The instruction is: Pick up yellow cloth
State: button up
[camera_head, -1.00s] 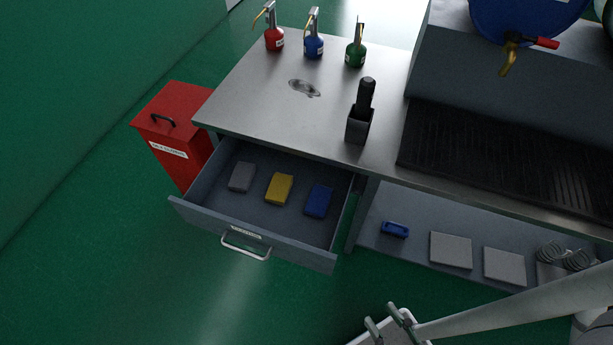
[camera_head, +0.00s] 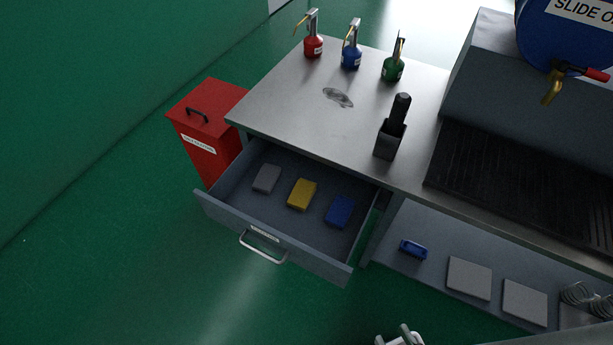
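The yellow cloth (camera_head: 302,194) is a small folded block lying in the open drawer (camera_head: 262,233). It lies between a grey cloth (camera_head: 267,178) on its left and a blue cloth (camera_head: 340,211) on its right, apart from both. My gripper (camera_head: 405,336) shows only in part at the bottom edge, in front of the bench and well away from the drawer. Most of it is cut off by the frame, so its opening is hidden.
The metal bench top (camera_head: 290,115) overhangs the drawer's back. It carries red, blue and green cans and a black holder (camera_head: 389,140). A red bin (camera_head: 207,130) stands left of the drawer. A lower shelf (camera_head: 425,275) holds grey pads and a blue item. The green floor in front is clear.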

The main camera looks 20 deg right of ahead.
aim_at(301, 197)
jog(key=i+j+z, duration=0.3)
jog(key=j, duration=0.3)
jog(key=i+j+z, duration=0.3)
jog(key=i, duration=0.2)
jog(key=k+j+u, duration=0.2)
jog(key=k, duration=0.15)
jog(key=k+l, duration=0.05)
jog(key=l, duration=0.05)
